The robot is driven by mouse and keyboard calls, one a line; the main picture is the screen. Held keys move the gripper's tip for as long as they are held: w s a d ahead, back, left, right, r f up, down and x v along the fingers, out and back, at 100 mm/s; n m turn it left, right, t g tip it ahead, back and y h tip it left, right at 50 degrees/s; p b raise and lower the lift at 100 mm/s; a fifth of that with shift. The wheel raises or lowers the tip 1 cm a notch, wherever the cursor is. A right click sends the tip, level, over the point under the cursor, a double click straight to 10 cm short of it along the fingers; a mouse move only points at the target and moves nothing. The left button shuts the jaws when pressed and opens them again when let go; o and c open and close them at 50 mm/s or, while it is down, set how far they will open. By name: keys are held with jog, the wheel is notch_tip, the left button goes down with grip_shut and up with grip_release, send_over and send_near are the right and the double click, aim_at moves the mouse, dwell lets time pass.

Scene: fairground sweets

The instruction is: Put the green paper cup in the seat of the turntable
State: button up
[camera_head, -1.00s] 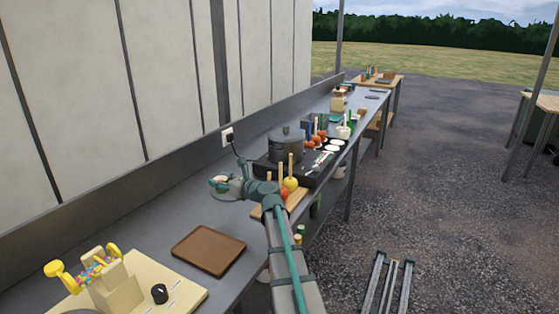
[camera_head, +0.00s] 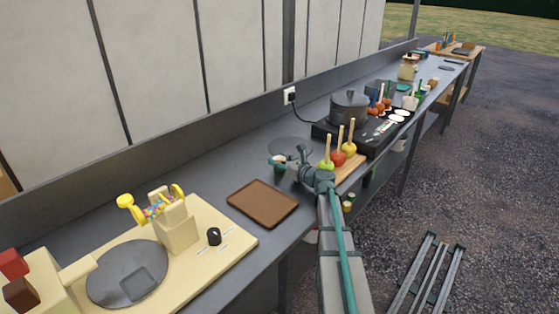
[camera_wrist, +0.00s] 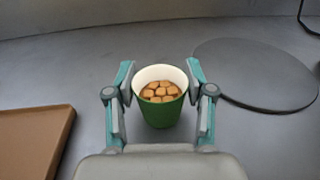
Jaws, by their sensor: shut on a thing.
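The green paper cup (camera_wrist: 160,112) is between the two fingers of my gripper (camera_wrist: 160,100) in the wrist view. It is upright, with a white inside and several tan cubes in it. My gripper is shut on it; in the head view the gripper (camera_head: 277,163) is over the grey counter behind the brown tray, with the cup (camera_head: 280,171) small below it. The turntable (camera_head: 127,273) is a dark grey disc on a cream base at the lower left. Its seat (camera_head: 136,283) is a square patch on the disc, with nothing on it.
A brown tray (camera_head: 262,203) lies between my gripper and the cream base (camera_head: 225,251). A flat grey disc (camera_wrist: 258,74) lies right of the cup. Toffee apples (camera_head: 338,158) and a pot (camera_head: 349,108) stand farther right.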

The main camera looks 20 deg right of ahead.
jog(key=shift+f, duration=0.1)
jog(key=o, duration=1.1)
jog(key=shift+o, duration=0.2)
jog(key=b+v, duration=0.1)
jog(key=v, duration=0.9)
jog(key=shift+s, duration=0.3)
jog(key=shift+o, duration=0.5)
jog(key=shift+s+d+r, duration=0.2)
jog(key=shift+s+d, duration=0.15)
jog(key=shift+s, duration=0.3)
